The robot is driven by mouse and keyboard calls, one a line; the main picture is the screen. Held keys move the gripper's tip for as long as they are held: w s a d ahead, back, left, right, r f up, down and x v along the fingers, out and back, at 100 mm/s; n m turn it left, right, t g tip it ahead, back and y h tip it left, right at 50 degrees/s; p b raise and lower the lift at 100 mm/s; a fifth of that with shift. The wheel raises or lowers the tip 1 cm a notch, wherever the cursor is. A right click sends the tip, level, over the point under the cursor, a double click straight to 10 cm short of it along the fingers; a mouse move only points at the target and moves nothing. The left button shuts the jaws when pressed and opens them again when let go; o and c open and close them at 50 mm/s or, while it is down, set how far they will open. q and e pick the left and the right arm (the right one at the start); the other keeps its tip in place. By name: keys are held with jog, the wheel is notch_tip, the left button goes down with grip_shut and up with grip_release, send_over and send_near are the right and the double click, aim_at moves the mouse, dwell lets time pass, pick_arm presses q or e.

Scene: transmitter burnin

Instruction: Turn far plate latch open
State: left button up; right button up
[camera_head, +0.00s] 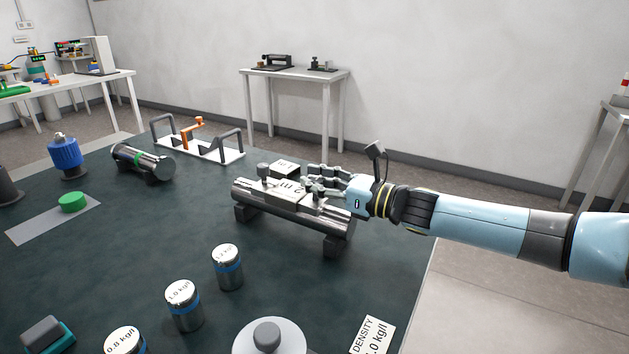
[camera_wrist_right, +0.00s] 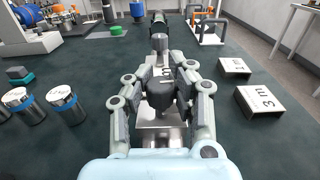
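A horizontal metal cylinder (camera_head: 250,195) lies on two dark supports, with a plate marked "2 m" (camera_head: 292,187) on top. One dark knob-like latch (camera_head: 263,170) stands near its left end; it also shows in the right wrist view (camera_wrist_right: 160,42), beyond the plate. My left gripper is not in view.
Plates marked "1 m" (camera_wrist_right: 233,68) and "3 m" (camera_wrist_right: 258,100) lie beside the cylinder. Several blue-banded cylinders, including this one (camera_head: 228,267), stand toward the front. A stand with an orange lever (camera_head: 193,128) is behind.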

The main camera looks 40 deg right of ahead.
jog(key=o, duration=0.4)
jog(key=shift+s+d, duration=0.1)
jog(key=shift+s, duration=0.1)
jog(key=shift+o, duration=1)
jog(key=shift+w, duration=0.1)
jog(key=v, duration=1.2)
